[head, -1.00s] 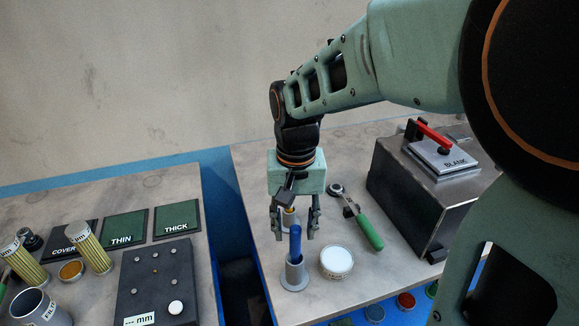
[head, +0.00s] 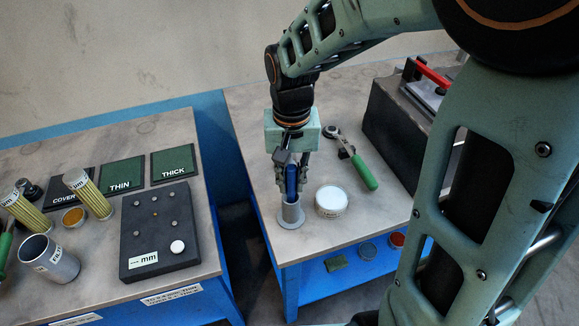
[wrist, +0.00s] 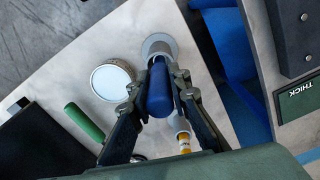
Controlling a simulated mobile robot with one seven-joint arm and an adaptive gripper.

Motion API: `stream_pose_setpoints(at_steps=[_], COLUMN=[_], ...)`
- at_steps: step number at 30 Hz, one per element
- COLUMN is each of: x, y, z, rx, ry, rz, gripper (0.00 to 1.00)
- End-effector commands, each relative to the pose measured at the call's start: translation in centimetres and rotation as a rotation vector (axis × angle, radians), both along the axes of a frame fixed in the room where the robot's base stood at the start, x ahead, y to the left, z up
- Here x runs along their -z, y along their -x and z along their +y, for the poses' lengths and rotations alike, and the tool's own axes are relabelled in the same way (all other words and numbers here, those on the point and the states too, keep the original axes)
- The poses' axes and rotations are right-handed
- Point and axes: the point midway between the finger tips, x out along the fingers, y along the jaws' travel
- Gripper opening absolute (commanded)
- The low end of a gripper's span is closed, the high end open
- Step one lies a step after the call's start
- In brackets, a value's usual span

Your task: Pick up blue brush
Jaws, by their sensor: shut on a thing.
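My gripper (head: 291,176) points down and is shut on the upper part of the brush. In the wrist view the blue brush (wrist: 160,90) lies between the two fingers of my gripper (wrist: 158,98), and the holder (wrist: 158,45) shows beyond it. The brush's lower end is hidden inside the holder.
A round white-topped container (head: 331,201) stands just right of the holder. A green-handled tool (head: 364,172) lies behind it, and a dark metal box (head: 398,125) stands farther right. A gap separates the left table (head: 100,165), holding pads and cylinders.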

Motion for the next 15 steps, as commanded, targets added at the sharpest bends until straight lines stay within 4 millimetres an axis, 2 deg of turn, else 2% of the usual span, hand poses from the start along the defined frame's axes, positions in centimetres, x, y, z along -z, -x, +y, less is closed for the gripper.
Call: stream_pose_setpoints(at_steps=[8,15], x=[-0.1,-1.6], y=[0.0,-0.1], z=[0.0,0.0], rx=[0.0,0.0], ry=[0.0,0.0], rz=[-0.001,-0.002], gripper=[0.0,0.0])
